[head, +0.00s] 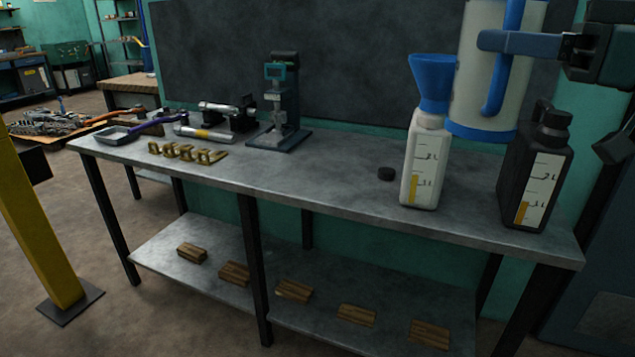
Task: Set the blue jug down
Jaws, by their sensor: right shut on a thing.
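The blue jug (470,75) has a pale cylindrical body with a blue base rim and blue handle. It is roughly upright at the top right of the head view, and its top is cut off. My right gripper (492,42) comes in from the right and is shut on the jug at its handle. The jug appears raised above the metal bench (310,178), behind the bottles in the picture; its exact height is hard to tell. My left gripper is out of view.
A white bottle (420,165) with a blue funnel (432,80) and a black bottle (512,165) stand near the jug. A press (282,100) and brass brackets (187,153) stand further left. The bench middle is clear.

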